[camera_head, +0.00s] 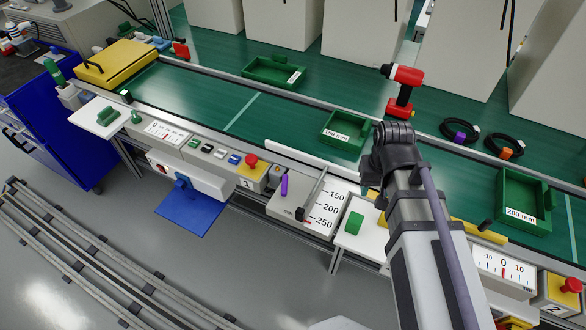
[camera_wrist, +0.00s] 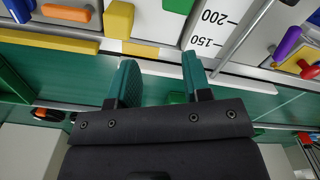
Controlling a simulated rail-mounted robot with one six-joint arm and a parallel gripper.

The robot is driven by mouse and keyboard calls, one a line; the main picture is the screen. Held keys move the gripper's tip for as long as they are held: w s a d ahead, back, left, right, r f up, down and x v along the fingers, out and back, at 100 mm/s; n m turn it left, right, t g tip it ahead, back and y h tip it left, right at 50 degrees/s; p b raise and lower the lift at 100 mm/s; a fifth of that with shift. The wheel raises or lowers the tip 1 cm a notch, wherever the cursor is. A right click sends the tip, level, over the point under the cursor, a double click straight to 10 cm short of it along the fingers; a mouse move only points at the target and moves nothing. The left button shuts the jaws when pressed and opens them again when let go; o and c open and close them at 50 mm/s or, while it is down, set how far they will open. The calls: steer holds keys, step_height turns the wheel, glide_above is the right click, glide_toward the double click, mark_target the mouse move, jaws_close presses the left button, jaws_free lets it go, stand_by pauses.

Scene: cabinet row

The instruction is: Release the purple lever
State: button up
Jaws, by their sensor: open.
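The purple lever (camera_head: 284,185) stands nearly upright on a white panel beside the 150–250 mm scale (camera_head: 322,208). In the wrist view the purple lever (camera_wrist: 287,43) shows at the upper right, tilted in that picture and well apart from the fingers. My gripper (camera_wrist: 160,76) is open, with its two green fingers spread and nothing gripped between them. The fingertips point toward the rail edge near the scale. In the head view my arm hides the gripper.
A slider bar (camera_head: 312,196) runs along the scale. A red knob on a yellow box (camera_head: 251,161) is left of the lever. A green block (camera_head: 353,223) is to the right. A green 150 mm tray (camera_head: 342,130) sits behind on the belt.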

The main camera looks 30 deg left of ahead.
steer(key=n, duration=0.2)
glide_above(284, 187)
steer(key=m, duration=0.2)
step_height(284, 187, down, 12)
steer(key=b, duration=1.1)
steer(key=shift+w+r, duration=0.1)
steer(key=shift+r, duration=0.2)
